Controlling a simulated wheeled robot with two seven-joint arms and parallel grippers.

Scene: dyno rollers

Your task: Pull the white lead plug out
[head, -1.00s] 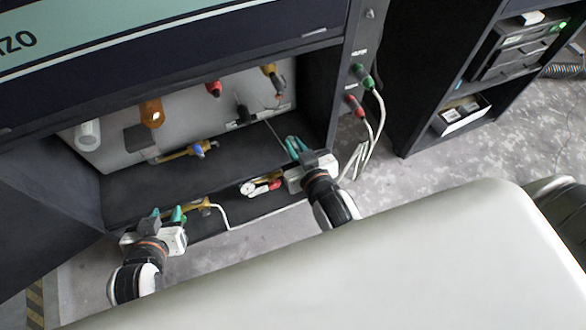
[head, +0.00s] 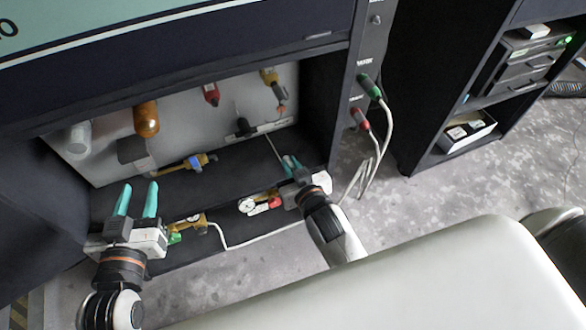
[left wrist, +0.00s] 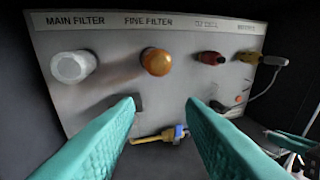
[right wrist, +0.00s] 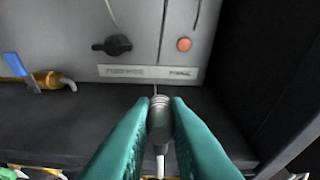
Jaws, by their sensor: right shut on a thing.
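My right gripper (right wrist: 158,108) is shut on a ribbed grey plug (right wrist: 158,120), with a white lead (right wrist: 160,165) below it and a thin line running up from it. In the head view my right gripper (head: 290,165) is low in front of the panel's right part. I cannot tell whether the plug's far end is in a socket. In the left wrist view a pale fitting (left wrist: 272,61) with a thin cord sits at the panel's upper right. My left gripper (head: 136,198) is open and empty, facing the panel; its spread fingers (left wrist: 165,105) show in its wrist view.
The panel (left wrist: 100,100) carries a white filter (left wrist: 73,66), an orange filter (left wrist: 156,61) and a red fitting (left wrist: 211,58). A yellow valve (head: 185,163) is below them. Green (head: 371,88) and red (head: 361,118) plugs with leads are on the right post. Dark walls enclose the recess.

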